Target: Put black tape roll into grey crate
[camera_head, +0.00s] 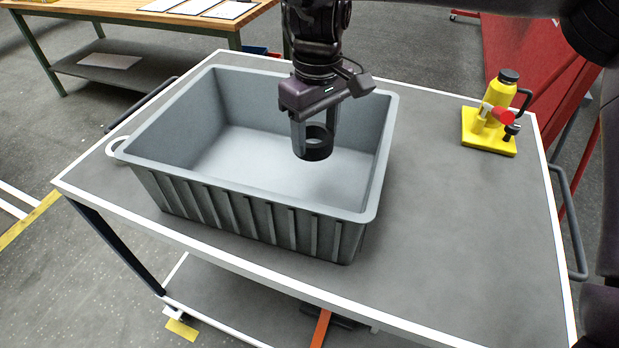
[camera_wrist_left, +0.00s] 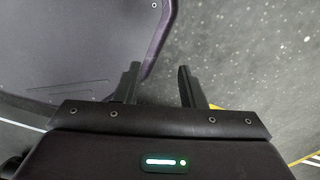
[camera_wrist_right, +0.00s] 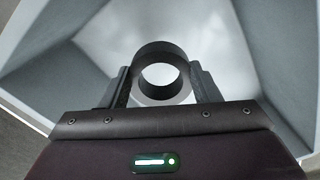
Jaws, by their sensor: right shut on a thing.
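The black tape roll (camera_head: 314,150) is held by my right gripper (camera_head: 315,135), which is shut on it. In the right wrist view the roll (camera_wrist_right: 160,49) sits between the two fingers, its hole facing the camera. The grey crate (camera_head: 250,209) stands on the table, open at the top and empty where I can see. The roll and fingertips hang over the crate's inside, apart from its floor in the right wrist view. My left gripper (camera_wrist_left: 158,85) is not in the head view; in the left wrist view its fingers are apart with nothing between them, above the floor.
The grey table (camera_head: 455,235) has a white edge. A yellow bottle-like item (camera_head: 497,98) on a yellow base stands at the back right. A wooden-edged workbench (camera_head: 130,15) is behind, and a red structure (camera_head: 530,60) is at right.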

